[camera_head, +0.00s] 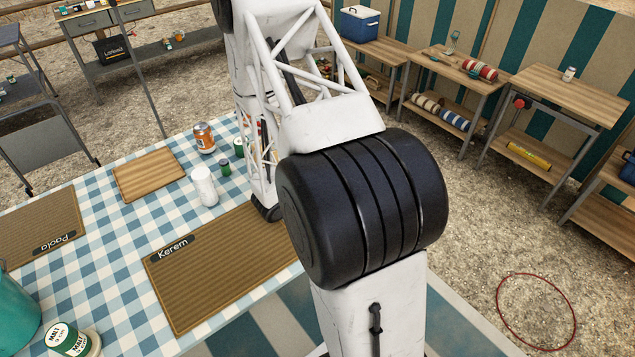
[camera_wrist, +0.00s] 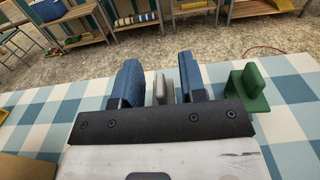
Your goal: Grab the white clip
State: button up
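In the wrist view, a small pale grey-white piece, which looks like the white clip (camera_wrist: 160,90), stands on the checked cloth between the two blue fingers of my gripper (camera_wrist: 161,86). The fingers are apart, one on each side of it, with a narrow gap showing at least on the left. Its lower part is hidden behind the dark gripper mount. A green clip (camera_wrist: 250,90) stands just right of the right finger. In the head view my arm hides the gripper and both clips.
The checked table (camera_head: 110,222) holds a brown placemat marked Kerem (camera_head: 215,270), a wooden board (camera_head: 148,176), a white cylinder (camera_head: 204,187), an orange can (camera_head: 204,138) and a malt tin (camera_head: 68,340). Wooden benches (camera_head: 555,95) stand beyond on gravel.

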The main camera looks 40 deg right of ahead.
jog(key=shift+c, duration=0.3)
jog(key=c, duration=0.6)
jog(key=shift+c, duration=0.2)
jog(key=shift+r, duration=0.2)
jog(key=shift+r, duration=1.7)
jog(key=s+a, duration=0.4)
jog(key=s, duration=0.3)
jog(key=s+a+r, duration=0.1)
jog(key=s+a, duration=0.2)
jog(key=s, duration=0.4)
jog(key=shift+a+r, duration=0.15)
jog(key=shift+a, duration=0.2)
